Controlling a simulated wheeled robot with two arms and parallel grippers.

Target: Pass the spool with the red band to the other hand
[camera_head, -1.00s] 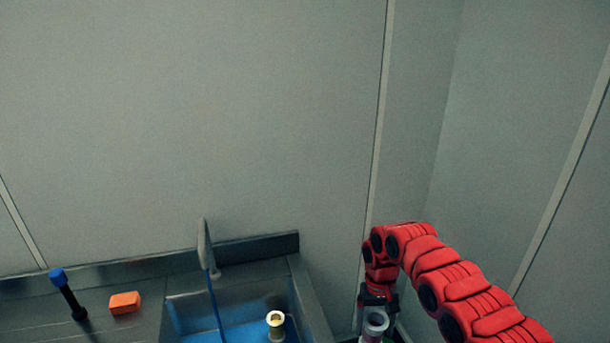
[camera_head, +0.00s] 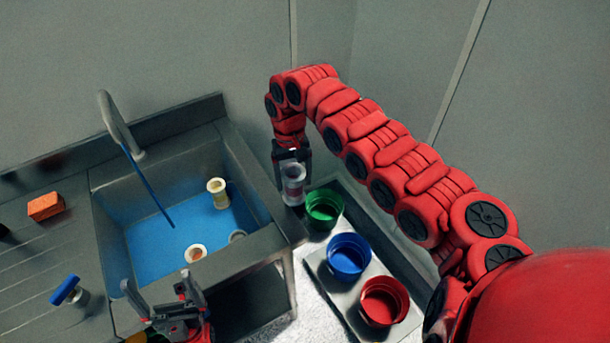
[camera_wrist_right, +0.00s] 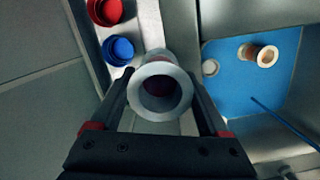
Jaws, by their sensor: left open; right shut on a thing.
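A pale spool (camera_head: 293,192) with a faint reddish band is held upright by my right gripper (camera_head: 291,162), left of the green bowl. In the right wrist view its round grey-white end (camera_wrist_right: 160,112) faces the camera between the two fingers, with a dark red tone inside. My right gripper is shut on it. My left gripper (camera_head: 162,287) is open and empty at the bottom, in front of the sink, well apart from the held spool.
A sink (camera_head: 265,240) with a blue bottom holds a cream spool (camera_head: 218,196) and a pale round piece with an orange-red middle (camera_head: 195,254). Green (camera_head: 324,210), blue (camera_head: 349,258) and red (camera_head: 384,303) bowls stand at right. An orange block (camera_head: 46,206) and blue-handled tool (camera_head: 66,290) lie left.

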